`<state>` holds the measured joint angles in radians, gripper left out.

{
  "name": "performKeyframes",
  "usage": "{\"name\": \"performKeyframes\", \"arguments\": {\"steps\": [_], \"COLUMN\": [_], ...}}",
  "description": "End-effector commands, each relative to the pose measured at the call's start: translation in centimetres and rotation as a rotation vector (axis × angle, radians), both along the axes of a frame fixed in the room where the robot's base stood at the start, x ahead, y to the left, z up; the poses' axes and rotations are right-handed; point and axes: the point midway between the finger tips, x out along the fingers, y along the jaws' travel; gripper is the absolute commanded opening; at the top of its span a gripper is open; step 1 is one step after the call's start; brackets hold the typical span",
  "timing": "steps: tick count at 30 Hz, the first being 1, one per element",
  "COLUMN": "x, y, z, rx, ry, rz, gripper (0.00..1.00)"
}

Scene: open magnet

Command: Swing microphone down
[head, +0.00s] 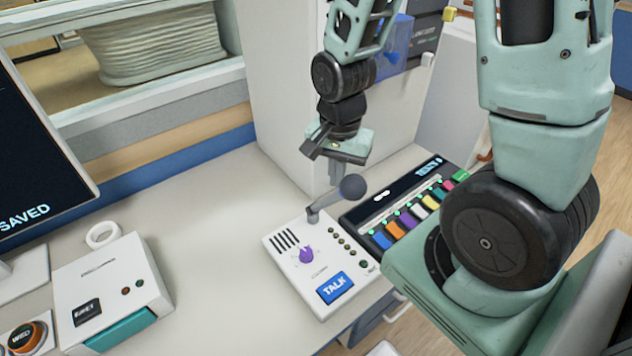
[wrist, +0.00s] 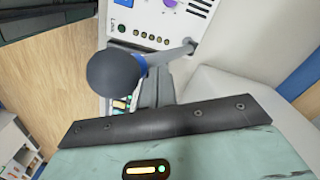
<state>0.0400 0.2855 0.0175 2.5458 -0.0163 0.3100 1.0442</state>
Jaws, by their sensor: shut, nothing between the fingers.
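The microphone (head: 353,187) has a round dark grey head on a short grey arm, which rises at a slant from the back edge of a white talk console (head: 305,285). In the wrist view the microphone head (wrist: 114,73) looks large, with a blue collar, and its arm runs right to the console (wrist: 150,30). My gripper (head: 336,180) points down just above and behind the microphone, its fingers shut and empty. In the wrist view the fingers of my gripper (wrist: 156,86) lie beside the microphone arm; I cannot tell whether they touch it.
A black panel with coloured keys (head: 408,218) stands right of the console. A white box (head: 110,285) with a teal front and a white ring (head: 102,235) are to the left. A monitor (head: 40,150) is at far left. The desk (head: 215,245) between is clear.

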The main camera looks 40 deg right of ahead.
Motion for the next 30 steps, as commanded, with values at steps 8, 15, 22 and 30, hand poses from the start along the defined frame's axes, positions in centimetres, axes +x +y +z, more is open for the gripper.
{"name": "performKeyframes", "arguments": {"steps": [8,15,22,30], "x": [-0.15,-0.24,-0.36,-0.51], "y": [0.00,-0.01,-0.02,-0.03], "z": [-0.48,-0.62,-0.75,-0.90], "rx": [0.000,0.000,-0.001,0.000], "ry": [-0.002,-0.001,0.000,-0.001], "rz": [0.000,0.001,0.001,0.001], "gripper": [0.00,0.00,0.00,0.00]}}
